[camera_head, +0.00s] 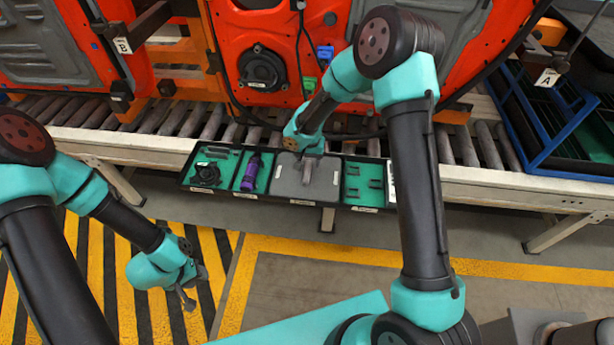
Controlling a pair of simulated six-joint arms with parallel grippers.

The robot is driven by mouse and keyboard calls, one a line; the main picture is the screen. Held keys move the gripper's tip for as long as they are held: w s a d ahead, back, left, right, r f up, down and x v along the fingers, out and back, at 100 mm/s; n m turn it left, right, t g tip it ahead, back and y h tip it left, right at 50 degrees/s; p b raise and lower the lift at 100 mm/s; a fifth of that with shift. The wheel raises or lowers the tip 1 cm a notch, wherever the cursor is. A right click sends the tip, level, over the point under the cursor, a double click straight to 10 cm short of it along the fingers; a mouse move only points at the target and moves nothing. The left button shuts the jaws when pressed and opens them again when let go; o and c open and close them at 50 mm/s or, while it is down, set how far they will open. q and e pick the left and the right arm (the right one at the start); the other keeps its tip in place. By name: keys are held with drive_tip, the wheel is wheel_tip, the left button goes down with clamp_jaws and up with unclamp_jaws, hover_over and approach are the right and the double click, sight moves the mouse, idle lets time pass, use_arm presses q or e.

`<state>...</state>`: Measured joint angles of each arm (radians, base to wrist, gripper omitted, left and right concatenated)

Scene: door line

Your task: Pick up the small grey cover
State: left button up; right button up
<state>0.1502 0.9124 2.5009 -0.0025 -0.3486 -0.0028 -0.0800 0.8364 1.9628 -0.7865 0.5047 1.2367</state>
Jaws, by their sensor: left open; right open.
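The small grey cover (288,183) appears as a flat grey panel in the middle compartment of the dark parts tray (320,203). My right gripper (307,175) is over the cover and hides part of it. It is open, and I cannot tell whether its fingers touch the cover. My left gripper (189,301) is open and empty, low at the left over the striped floor, well away from the tray.
Neighbouring tray compartments hold a black round part (206,174), a purple tool (251,172) and small black pieces (373,184). Behind stand the roller conveyor (170,119) and an orange door (262,50). A blue-framed rack (560,125) is at the right.

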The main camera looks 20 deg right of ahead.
sight(307, 170)
drive_tip(key=shift+f, duration=0.3)
drive_tip(key=shift+a+f, duration=0.15)
drive_tip(key=shift+f, duration=1.15)
drive_tip(key=shift+a+f, duration=0.15)
drive_tip(key=shift+f, duration=1.15)
drive_tip(key=shift+f, duration=0.2)
clamp_jaws()
